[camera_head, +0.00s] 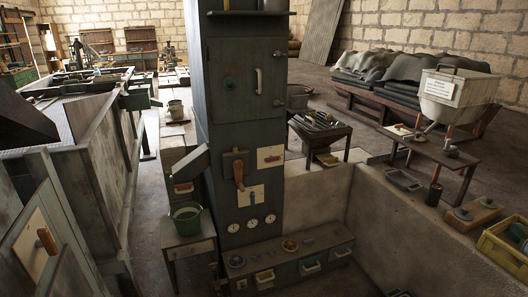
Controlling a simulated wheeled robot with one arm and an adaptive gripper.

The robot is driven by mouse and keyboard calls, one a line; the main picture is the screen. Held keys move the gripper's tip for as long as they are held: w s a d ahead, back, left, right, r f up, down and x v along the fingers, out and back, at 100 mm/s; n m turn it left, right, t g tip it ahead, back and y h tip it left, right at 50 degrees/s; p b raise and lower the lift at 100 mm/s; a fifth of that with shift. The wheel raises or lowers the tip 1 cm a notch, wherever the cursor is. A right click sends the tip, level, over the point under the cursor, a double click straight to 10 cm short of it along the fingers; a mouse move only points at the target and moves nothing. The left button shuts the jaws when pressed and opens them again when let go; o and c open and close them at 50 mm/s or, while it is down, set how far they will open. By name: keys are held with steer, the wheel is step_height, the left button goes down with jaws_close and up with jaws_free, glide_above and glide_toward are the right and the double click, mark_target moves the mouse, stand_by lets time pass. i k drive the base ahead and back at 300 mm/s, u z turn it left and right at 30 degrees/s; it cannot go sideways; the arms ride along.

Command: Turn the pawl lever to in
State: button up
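A lever with an orange-brown handle (239,175) is mounted on the front of the dark column cabinet (222,112). Its handle hangs down, and pale plates (270,157) sit beside and below it. A second lever with a red-brown grip (47,240) is on a pale plate (32,252) on the slanted panel at lower left. Lettering on the plates is too small to read, so I cannot tell which lever is the pawl lever or what setting either shows. My gripper is not in view.
Dials (252,225) sit low on the cabinet above a drawer bench (285,262). A green bucket (186,217) stands on a small table at its left. A low wall (400,225) runs right of the cabinet. Open floor shows between wall and bench.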

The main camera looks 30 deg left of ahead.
mark_target(272, 158)
steer(key=u, duration=0.6)
steer(key=i, duration=1.25)
steer(key=u, duration=1.55)
steer(key=i, duration=1)
steer(key=u, duration=0.15)
